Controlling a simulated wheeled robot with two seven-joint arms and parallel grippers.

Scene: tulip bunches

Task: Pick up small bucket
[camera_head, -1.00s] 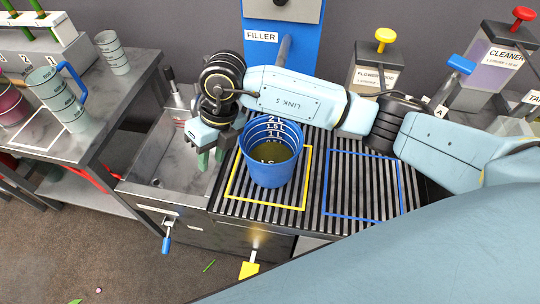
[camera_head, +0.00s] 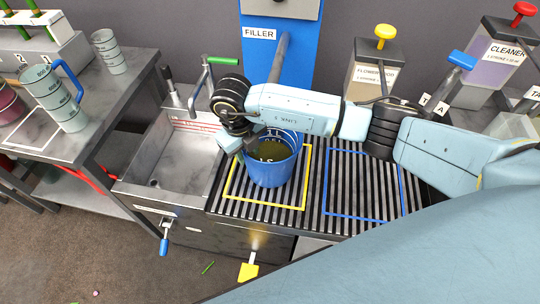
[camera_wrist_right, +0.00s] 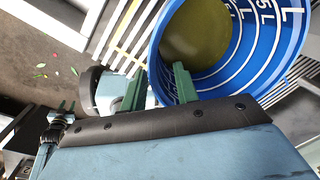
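The blue bucket (camera_head: 270,165) stands upright in the yellow square on the slatted rack. It has white volume marks inside and holds murky olive liquid; it also shows in the right wrist view (camera_wrist_right: 290,60). My right gripper (camera_head: 238,155) is at the bucket's left rim. In the wrist view its green fingers (camera_wrist_right: 160,85) are apart, one over the inside of the bucket and one outside, with the wall between them. I cannot see contact.
A metal sink (camera_head: 180,155) with a green-handled tap is left of the rack. The blue-outlined square (camera_head: 362,185) on the right is empty. The blue filler (camera_head: 280,50) stands behind. Grey measuring jugs (camera_head: 55,95) stand on the left table.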

